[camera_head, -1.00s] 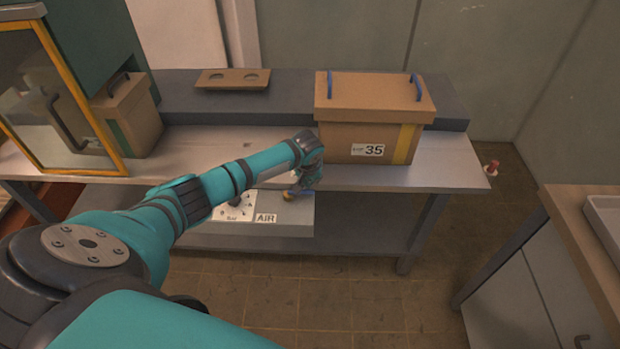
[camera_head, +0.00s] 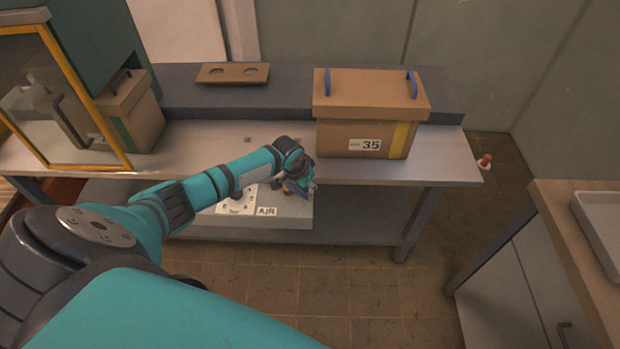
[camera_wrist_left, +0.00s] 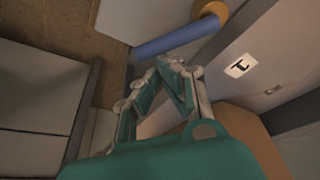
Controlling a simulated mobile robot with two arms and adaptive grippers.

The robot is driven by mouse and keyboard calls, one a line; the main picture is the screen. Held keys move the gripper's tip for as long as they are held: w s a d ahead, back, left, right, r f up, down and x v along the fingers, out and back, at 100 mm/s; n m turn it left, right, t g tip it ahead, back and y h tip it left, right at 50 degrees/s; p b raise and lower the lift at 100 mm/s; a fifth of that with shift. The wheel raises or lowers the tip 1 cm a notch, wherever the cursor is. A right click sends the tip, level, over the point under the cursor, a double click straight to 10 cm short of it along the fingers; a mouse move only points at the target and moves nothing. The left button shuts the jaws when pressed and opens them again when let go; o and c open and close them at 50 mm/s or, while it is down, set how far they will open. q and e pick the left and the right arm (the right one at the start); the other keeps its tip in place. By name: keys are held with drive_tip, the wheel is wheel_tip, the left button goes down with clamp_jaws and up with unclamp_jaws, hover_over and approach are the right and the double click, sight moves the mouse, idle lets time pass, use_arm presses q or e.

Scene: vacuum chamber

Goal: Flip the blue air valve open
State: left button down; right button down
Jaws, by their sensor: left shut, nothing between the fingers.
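The blue air valve handle (camera_head: 299,192) shows at the right end of the lower shelf unit, beside the AIR label (camera_head: 266,211). It slants down to the right, partly covered by my left gripper (camera_head: 312,187). In the left wrist view the blue handle (camera_wrist_left: 172,42) is a long bar running from a brass-coloured valve body (camera_wrist_left: 216,12) toward the lower left. My left gripper (camera_wrist_left: 170,62) is shut and empty, its fingertips just below the bar in that picture. I cannot tell whether they touch it. My right gripper is not in view.
A cardboard box marked 35 (camera_head: 362,130) stands on the bench (camera_head: 440,168) above and right of the valve. A white panel with a dial (camera_head: 237,203) is left of the AIR label. A counter (camera_head: 570,220) stands at the right. The floor between is clear.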

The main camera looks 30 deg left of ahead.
sight(295, 209)
use_arm(q)
drive_tip(key=shift+s+m+h, duration=0.3)
drive_tip(key=shift+s+m, duration=0.35)
drive_tip(key=shift+m, duration=0.35)
drive_tip(key=m, duration=0.1)
drive_tip(key=s+m+b, duration=0.1)
drive_tip(key=shift+s+f+m+g+h, duration=0.15)
drive_tip(key=shift+s+m+g+h, duration=0.15)
drive_tip(key=shift+m+h, duration=0.1)
drive_tip(key=s+m, duration=0.1)
drive_tip(key=s+m+g+h+b, duration=0.1)
drive_tip(key=m, duration=0.1)
drive_tip(key=shift+a+m, duration=0.3)
drive_tip(key=shift+a, duration=0.1)
drive_tip(key=shift+s+a, duration=0.25)
drive_tip(key=shift+s, duration=0.2)
